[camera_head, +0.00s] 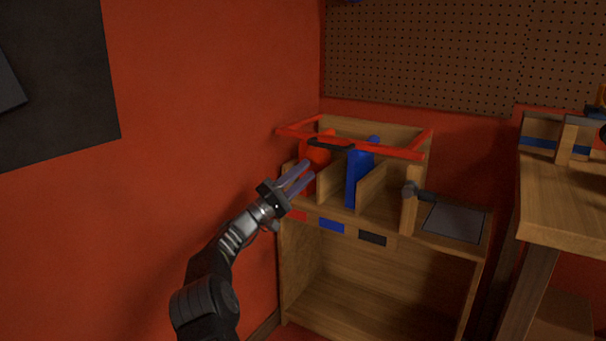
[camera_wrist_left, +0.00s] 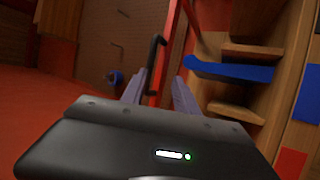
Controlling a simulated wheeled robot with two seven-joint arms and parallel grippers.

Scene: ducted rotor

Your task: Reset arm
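My left gripper (camera_head: 310,169) reaches in from the left, at the left front of the wooden shelf unit (camera_head: 340,290). In the left wrist view its two fingers (camera_wrist_left: 157,88) stand apart, with no object clearly held between them. A red bar frame (camera_head: 390,151) with a black handle (camera_head: 331,144) lies across the top of the unit, just beyond the fingers; the handle also shows in the left wrist view (camera_wrist_left: 154,62). A red object (camera_head: 316,152) stands in the left compartment, partly behind the fingers. A blue object (camera_head: 357,178) stands in the compartment beside it. My right gripper is not in view.
Red, blue and black labels (camera_head: 331,225) mark the unit's front edge. A dark panel (camera_head: 456,221) lies on its right side. A wooden table (camera_head: 565,215) stands at the right. A red wall (camera_head: 210,100) is close on the left, and a pegboard (camera_head: 430,55) hangs behind.

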